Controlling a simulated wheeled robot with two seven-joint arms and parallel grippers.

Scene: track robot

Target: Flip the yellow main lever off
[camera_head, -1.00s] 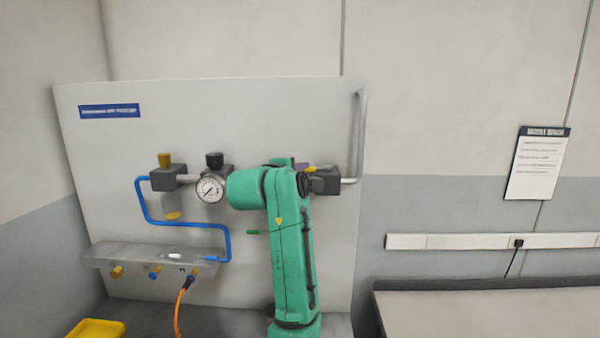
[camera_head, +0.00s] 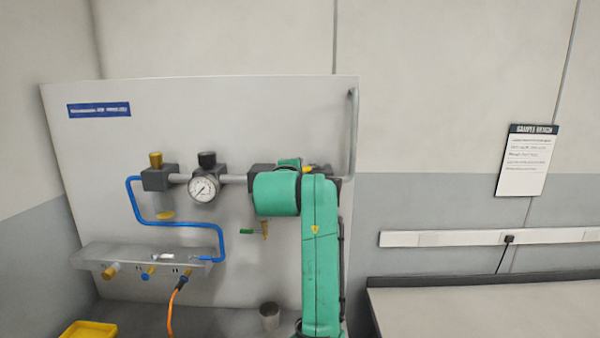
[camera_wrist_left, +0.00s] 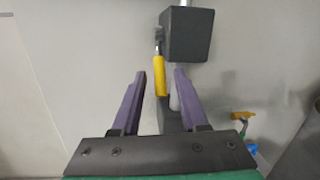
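The yellow main lever (camera_wrist_left: 160,76) shows in the left wrist view, hanging beside a dark grey block (camera_wrist_left: 188,34). In the head view only a small yellow piece (camera_head: 308,169) shows at the pipe's right end, mostly behind my green arm. My left gripper (camera_wrist_left: 161,72) is open, with its two purple fingers apart. The lever appears between the fingertips, nearer the right one; I cannot tell whether it touches. In the head view the gripper is hidden by the arm. My right gripper is not in view.
An orange hose (camera_head: 171,310) hangs from the manifold (camera_head: 130,257). A grey cup (camera_head: 269,317) stands below. A bench (camera_head: 480,310) is at right.

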